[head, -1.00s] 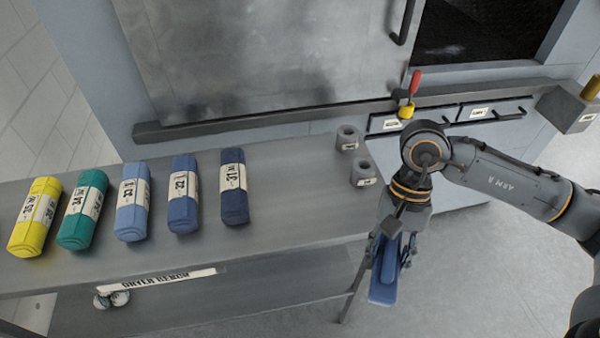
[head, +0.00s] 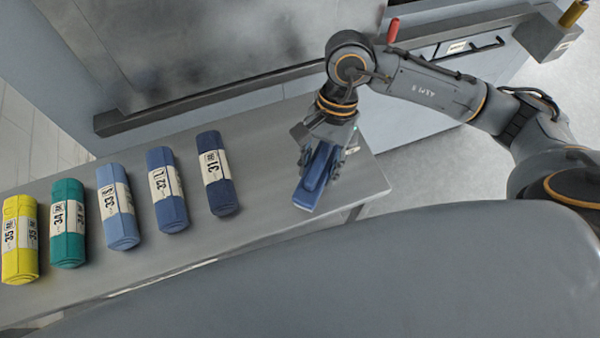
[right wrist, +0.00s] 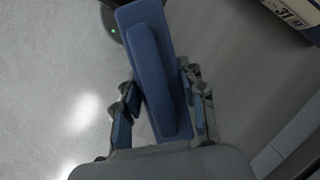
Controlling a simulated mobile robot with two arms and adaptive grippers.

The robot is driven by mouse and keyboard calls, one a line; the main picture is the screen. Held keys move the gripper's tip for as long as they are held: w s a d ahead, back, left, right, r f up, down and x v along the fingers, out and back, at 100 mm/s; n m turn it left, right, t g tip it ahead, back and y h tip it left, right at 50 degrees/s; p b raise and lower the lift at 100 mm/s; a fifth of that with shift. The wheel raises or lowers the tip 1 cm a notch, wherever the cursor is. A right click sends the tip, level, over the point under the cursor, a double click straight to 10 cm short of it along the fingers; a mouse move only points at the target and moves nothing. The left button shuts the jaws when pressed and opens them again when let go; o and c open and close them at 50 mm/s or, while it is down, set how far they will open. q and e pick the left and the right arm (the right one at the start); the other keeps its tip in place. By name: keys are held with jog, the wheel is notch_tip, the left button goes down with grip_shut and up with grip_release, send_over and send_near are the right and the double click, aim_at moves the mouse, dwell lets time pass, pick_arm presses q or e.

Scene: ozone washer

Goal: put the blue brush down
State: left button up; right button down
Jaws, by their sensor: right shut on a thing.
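The blue brush (head: 318,172) is in my right gripper (head: 322,160), which is shut on it. In the head view it shows in front of the right part of the bench (head: 265,185), to the right of the rolled cloths. The brush also shows in the right wrist view (right wrist: 155,75), lengthwise between the two fingers (right wrist: 160,105). I cannot tell whether the brush touches the bench top. My left gripper is not in view.
A red handle (head: 393,31) shows behind my right arm. The bench top right of the navy roll is bare.

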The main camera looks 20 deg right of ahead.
aim_at(305, 175)
jog(key=a+f, duration=0.1)
jog(key=w+a+f+p, duration=0.1)
jog(key=f, duration=0.1)
jog(key=shift+a+f, duration=0.25)
jog(key=shift+w+a+f, duration=0.15)
jog(key=shift+f, duration=0.05)
jog(key=f, duration=0.1)
jog(key=f+p, duration=0.2)
jog(key=shift+a, duration=0.25)
jog(key=shift+f, duration=0.25)
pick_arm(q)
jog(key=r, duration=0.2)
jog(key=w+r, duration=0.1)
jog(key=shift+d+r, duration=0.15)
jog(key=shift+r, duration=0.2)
pick_arm(e)
jog(key=shift+w+f, duration=0.1)
jog(key=shift+f, duration=0.15)
jog(key=c, duration=0.8)
grip_release()
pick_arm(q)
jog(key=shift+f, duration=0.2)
pick_arm(e)
jog(key=shift+o, duration=0.2)
jog(key=shift+d, duration=0.1)
